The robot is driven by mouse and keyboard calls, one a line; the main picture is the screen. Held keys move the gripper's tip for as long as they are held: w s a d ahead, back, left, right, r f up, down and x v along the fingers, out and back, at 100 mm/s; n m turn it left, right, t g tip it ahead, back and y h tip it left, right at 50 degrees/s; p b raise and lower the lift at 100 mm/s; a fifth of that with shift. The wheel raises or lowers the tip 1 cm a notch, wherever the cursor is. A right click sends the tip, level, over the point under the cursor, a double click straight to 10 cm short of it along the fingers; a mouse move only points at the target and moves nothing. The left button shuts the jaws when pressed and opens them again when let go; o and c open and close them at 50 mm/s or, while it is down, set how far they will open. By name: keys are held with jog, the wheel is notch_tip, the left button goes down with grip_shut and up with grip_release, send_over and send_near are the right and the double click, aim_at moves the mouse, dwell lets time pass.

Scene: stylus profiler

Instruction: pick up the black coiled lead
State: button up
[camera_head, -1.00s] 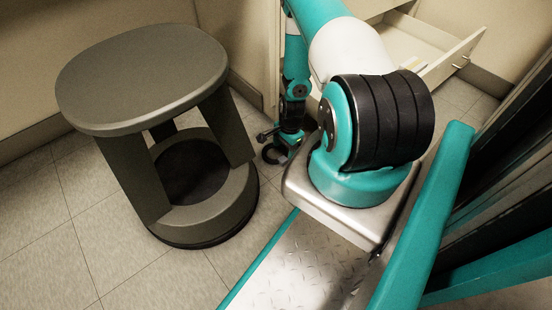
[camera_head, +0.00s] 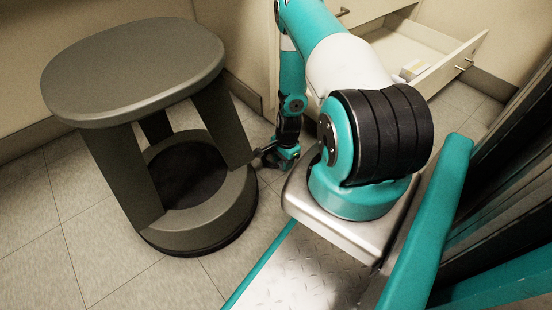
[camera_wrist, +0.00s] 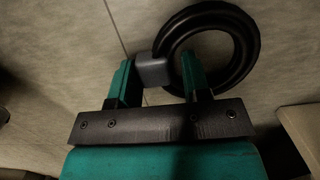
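The black coiled lead (camera_wrist: 252,45) is a thick ring on the tiled floor in the wrist view, with a grey block (camera_wrist: 152,70) at its left side. My gripper (camera_wrist: 158,68) reaches over this side. Its right teal finger lies inside the ring's hole and its left finger is just left of the grey block. The block and part of the coil lie between the fingers. I cannot tell whether they are clamped. In the head view my gripper (camera_head: 276,158) is low by the floor, right of the stool, and the lead is hard to make out there.
A dark grey stool (camera_head: 135,70) with a ring-shaped base stands close left of my gripper. A pale cabinet has an open drawer (camera_head: 440,75) with a small box (camera_head: 413,69) in it. Tiled floor (camera_head: 105,255) is clear at the front left.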

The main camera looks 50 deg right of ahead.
dwell(0.3)
notch_tip(320, 180, up, 20)
jog(key=p, duration=1.1)
jog(key=shift+p, duration=0.3)
